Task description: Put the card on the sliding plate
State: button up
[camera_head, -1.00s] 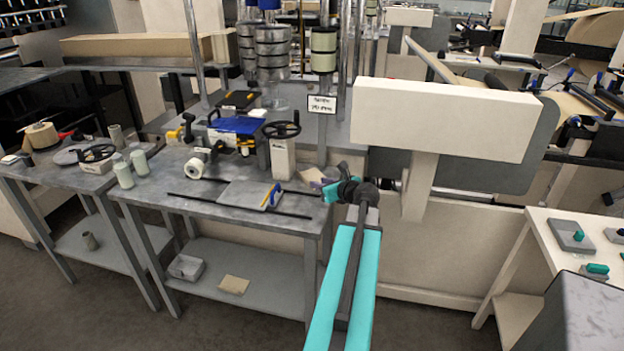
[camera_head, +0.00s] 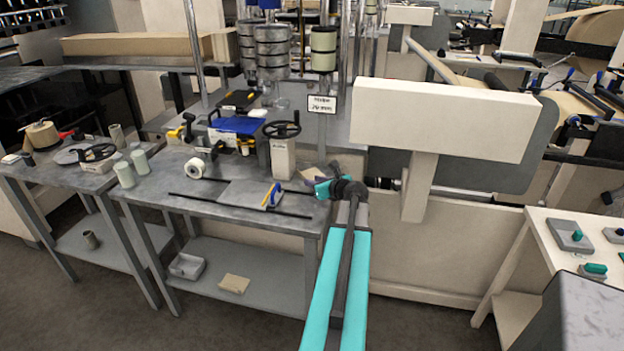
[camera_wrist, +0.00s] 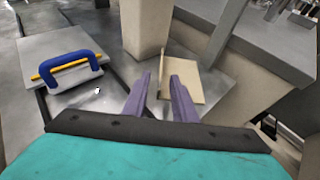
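The sliding plate (camera_head: 240,193) is a flat grey plate on dark rails on the metal table, with a blue handle and a yellow strip at its right end. It also shows at the left of the wrist view (camera_wrist: 40,62). A tan card (camera_wrist: 185,78) is at the table's right end, near the foot of a pale post; in the head view it is small and partly hidden (camera_head: 312,173). My gripper (camera_wrist: 161,78) has two purple fingers, apart, with their tips close to the card. A thin upright tan edge shows between the tips. Contact cannot be told.
A pale post with a black handwheel (camera_head: 282,130) stands behind the plate. A tan sheet (camera_head: 234,283) and a small tray (camera_head: 187,266) lie on the lower shelf.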

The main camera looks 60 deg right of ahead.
jog(key=shift+p+x, duration=0.6)
jog(key=shift+x, duration=1.7)
jog(key=shift+s, duration=0.1)
grip_shut()
